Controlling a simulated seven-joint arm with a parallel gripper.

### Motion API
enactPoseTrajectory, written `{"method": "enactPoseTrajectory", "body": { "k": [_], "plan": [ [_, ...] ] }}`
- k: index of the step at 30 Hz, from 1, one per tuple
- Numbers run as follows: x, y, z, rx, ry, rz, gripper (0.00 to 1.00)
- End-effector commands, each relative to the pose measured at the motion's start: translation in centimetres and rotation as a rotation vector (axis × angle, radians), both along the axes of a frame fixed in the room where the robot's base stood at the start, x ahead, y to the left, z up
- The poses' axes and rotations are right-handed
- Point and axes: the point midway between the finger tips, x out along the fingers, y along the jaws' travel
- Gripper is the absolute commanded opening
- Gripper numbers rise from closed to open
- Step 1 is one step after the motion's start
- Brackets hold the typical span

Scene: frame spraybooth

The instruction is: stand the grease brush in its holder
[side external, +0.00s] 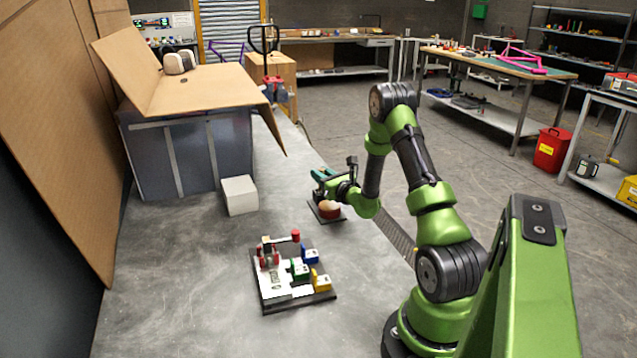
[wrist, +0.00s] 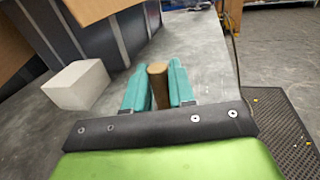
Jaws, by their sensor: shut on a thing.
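My gripper (side external: 322,180) is at the far right part of the grey bench, low over a small dark square plate (side external: 314,208). In the wrist view its two teal fingers (wrist: 156,90) are shut on a brown wooden handle, which I take to be the grease brush (wrist: 158,82). A rounded reddish-brown thing (side external: 329,209) shows right under the gripper at the plate; I cannot tell whether it is the holder or part of the brush. The lower end of the brush is hidden, and I cannot tell whether it touches the plate.
A dark board (side external: 293,299) with red, green, blue and yellow blocks lies nearer on the bench. A white block (side external: 239,195) stands to the left, beside a grey box with an open cardboard carton (side external: 205,90) on top. The bench between them is clear.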

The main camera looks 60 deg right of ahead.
Motion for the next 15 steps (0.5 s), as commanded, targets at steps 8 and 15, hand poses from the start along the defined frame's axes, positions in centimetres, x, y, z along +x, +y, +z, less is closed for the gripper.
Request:
{"method": "enactPoseTrajectory", "body": {
  "k": [8,15],
  "plan": [
    [0.01,0.02,-0.26,0.000,0.001,0.001,0.50],
    [0.01,0.02,-0.21,0.000,0.001,0.001,0.50]
  ]
}}
